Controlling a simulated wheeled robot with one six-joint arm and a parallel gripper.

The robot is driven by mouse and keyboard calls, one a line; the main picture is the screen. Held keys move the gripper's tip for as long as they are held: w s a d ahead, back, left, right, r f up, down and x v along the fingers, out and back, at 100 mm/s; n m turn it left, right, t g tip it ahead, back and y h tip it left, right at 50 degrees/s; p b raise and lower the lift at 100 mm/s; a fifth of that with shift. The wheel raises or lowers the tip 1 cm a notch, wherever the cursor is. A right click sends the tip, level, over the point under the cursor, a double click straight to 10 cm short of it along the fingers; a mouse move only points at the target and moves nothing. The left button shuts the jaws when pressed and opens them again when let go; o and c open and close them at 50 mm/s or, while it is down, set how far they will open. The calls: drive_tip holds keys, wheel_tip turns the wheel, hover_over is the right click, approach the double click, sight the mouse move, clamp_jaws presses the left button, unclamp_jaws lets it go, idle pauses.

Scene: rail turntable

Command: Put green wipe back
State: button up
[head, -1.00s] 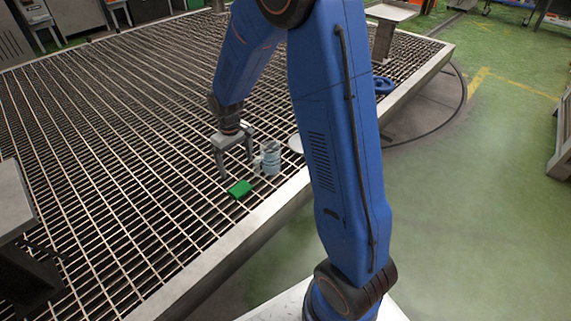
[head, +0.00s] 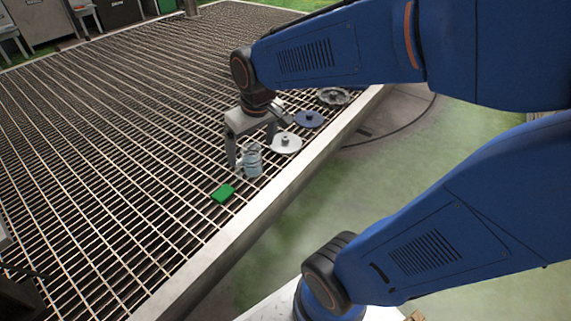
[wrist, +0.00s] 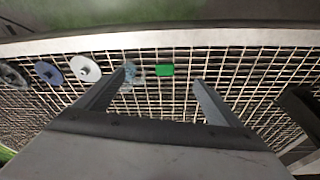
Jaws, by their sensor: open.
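The green wipe (head: 223,193) lies flat on the metal grating (head: 120,150), near the platform's front edge. It also shows in the wrist view (wrist: 165,70), ahead of the fingertips and between their lines. My gripper (head: 254,158) is open with nothing between its fingers, above the grating and up and right of the wipe. A clear bluish jar (head: 252,160) stands beside the wipe. In the head view the gripper's fingers are close around or behind the jar; I cannot tell if they touch it. In the wrist view the jar (wrist: 133,71) is by the left fingertip.
A white disc (head: 286,143), a blue disc (head: 309,119) and a dark grey disc (head: 333,96) lie in a row along the platform rim (head: 235,235). The grating left of the wipe is clear. A dark object (wrist: 298,105) stands at the right of the wrist view.

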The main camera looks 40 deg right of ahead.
drive_tip(key=s+d+r+m+t, duration=0.1)
drive_tip(key=s+r, duration=0.1)
drive_tip(key=s, duration=1.1)
drive_tip(key=shift+d+r+t, duration=0.3)
drive_tip(key=shift+r+t, duration=0.1)
drive_tip(key=shift+s, duration=0.1)
idle(0.4)
